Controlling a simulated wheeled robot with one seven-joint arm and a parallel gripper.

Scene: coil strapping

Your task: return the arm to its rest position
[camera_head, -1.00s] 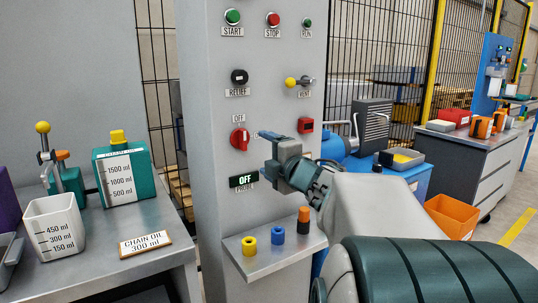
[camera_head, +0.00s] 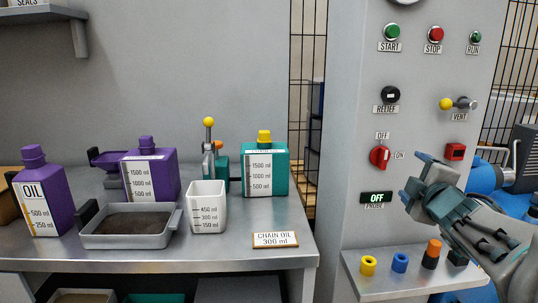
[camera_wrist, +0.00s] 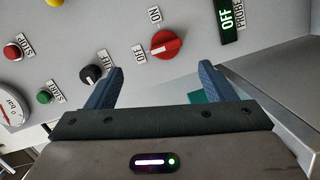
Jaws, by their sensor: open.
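My gripper (camera_head: 414,174) is at the right in the head view, in front of the grey control panel (camera_head: 345,110). Its two blue fingers (camera_wrist: 160,86) are spread apart in the wrist view, with nothing between them but the panel behind. The red rotary switch (camera_head: 380,157) is on the panel just left of my gripper and stands free of the fingers. It also shows in the wrist view (camera_wrist: 166,43), beyond the fingertips. The small display (camera_head: 376,197) below it reads OFF.
A shelf (camera_head: 380,288) with yellow, blue and orange-black plugs juts out below my gripper. The vent lever (camera_head: 447,104) and red button (camera_head: 455,151) are close by. At left, a bench (camera_head: 190,252) holds purple jugs, a teal jug (camera_head: 279,170), a white cup (camera_head: 207,210) and a tray (camera_head: 128,235).

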